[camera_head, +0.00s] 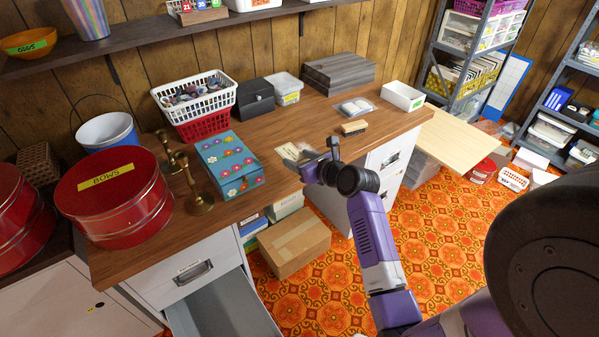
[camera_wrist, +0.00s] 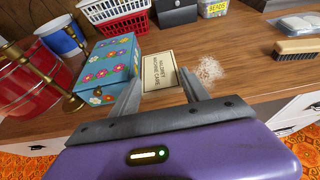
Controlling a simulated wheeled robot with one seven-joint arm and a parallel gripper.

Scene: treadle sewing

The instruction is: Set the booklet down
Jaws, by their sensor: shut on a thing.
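The booklet (camera_wrist: 163,70) is cream with a dark border and dark printed lettering. In the wrist view it lies flat-side up between the two fingers of my gripper (camera_wrist: 162,88), which are shut on its sides. In the head view the booklet (camera_head: 289,151) shows as a pale patch at my gripper (camera_head: 303,158), over the front part of the wooden desk (camera_head: 255,134). The fingers hide part of it there. I cannot tell whether its underside touches the desk top.
A blue flowered box (camera_head: 230,165) stands left of the booklet, with brass candlesticks (camera_head: 196,192) beyond it. A patch of pale bits (camera_wrist: 210,69) lies just right of the booklet. A brush (camera_head: 354,127) lies further right. Baskets (camera_head: 197,104) and boxes line the back.

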